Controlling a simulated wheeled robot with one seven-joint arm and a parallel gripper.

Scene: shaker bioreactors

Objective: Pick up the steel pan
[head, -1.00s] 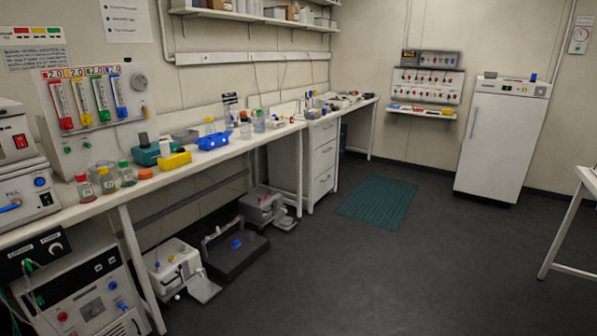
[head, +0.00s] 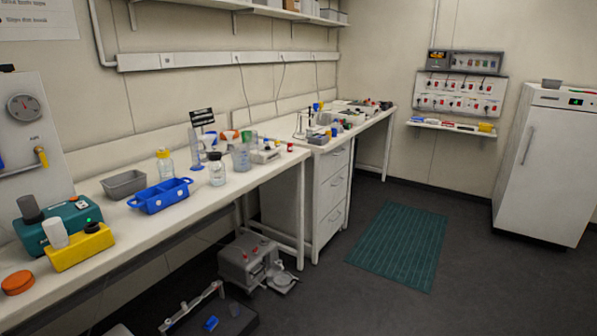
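A grey, open rectangular pan (head: 126,189) sits on the left bench near the wall, behind and left of the blue tray. It looks like metal, but I cannot be sure it is steel. A smaller grey pan-like dish (head: 551,84) rests on top of the white cabinet at the far right. I cannot tell which of the two is the steel pan. My gripper is not in view.
The long white bench (head: 262,179) holds a blue tray (head: 160,197), a yellow block (head: 80,250), a teal device (head: 28,236) and bottles. Grey equipment (head: 247,262) stands on the floor beneath. The floor around the green mat (head: 400,248) is clear. The white cabinet (head: 548,165) stands at right.

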